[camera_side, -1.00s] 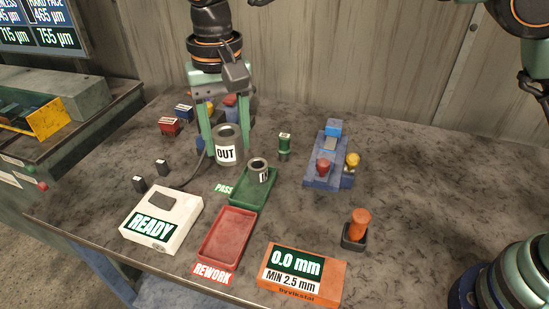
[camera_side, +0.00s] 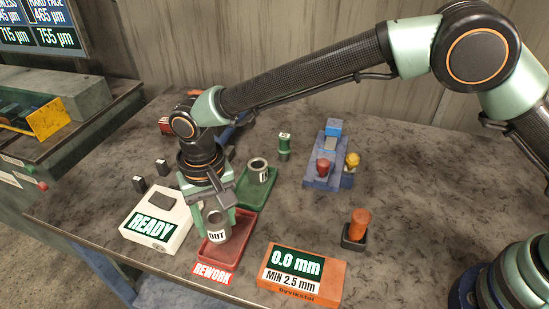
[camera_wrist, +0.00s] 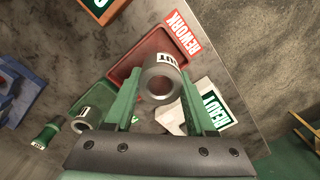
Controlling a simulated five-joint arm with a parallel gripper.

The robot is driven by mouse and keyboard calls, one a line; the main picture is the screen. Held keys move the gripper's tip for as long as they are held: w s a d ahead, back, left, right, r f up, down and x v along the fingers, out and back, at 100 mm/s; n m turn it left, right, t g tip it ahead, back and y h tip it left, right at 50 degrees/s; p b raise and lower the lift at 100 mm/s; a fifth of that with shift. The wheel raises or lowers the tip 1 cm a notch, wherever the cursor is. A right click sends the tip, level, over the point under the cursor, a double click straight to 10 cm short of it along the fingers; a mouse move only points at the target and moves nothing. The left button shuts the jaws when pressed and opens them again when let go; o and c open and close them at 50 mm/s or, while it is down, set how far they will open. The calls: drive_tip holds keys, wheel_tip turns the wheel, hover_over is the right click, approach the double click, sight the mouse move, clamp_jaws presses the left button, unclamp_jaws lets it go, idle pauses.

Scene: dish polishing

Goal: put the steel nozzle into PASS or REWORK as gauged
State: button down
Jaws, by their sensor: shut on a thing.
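My gripper (camera_side: 215,219) is shut on the steel nozzle (camera_side: 217,226), a grey hollow cylinder with a white OUT label. The nozzle also shows between my fingers in the wrist view (camera_wrist: 147,82), its round bore facing the camera. It is upright over the red REWORK tray (camera_side: 222,256); whether it touches the tray floor I cannot tell. The green PASS tray (camera_side: 248,196) is behind it and holds another grey ring-shaped part (camera_side: 258,173), its label partly readable. The orange gauge box (camera_side: 300,275) reads 0.0 mm, MIN 2.5 mm.
A white READY box (camera_side: 157,222) stands close left of my gripper. A green post (camera_side: 284,146), a blue fixture (camera_side: 322,165) with red and yellow knobs, and an orange-handled piece (camera_side: 358,228) stand to the right. The right side of the table is mostly clear.

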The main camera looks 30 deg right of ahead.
drive_tip(key=shift+f, duration=2.75)
drive_tip(key=shift+f, duration=0.1)
drive_tip(key=c, duration=0.5)
unclamp_jaws()
drive_tip(key=shift+f, duration=0.1)
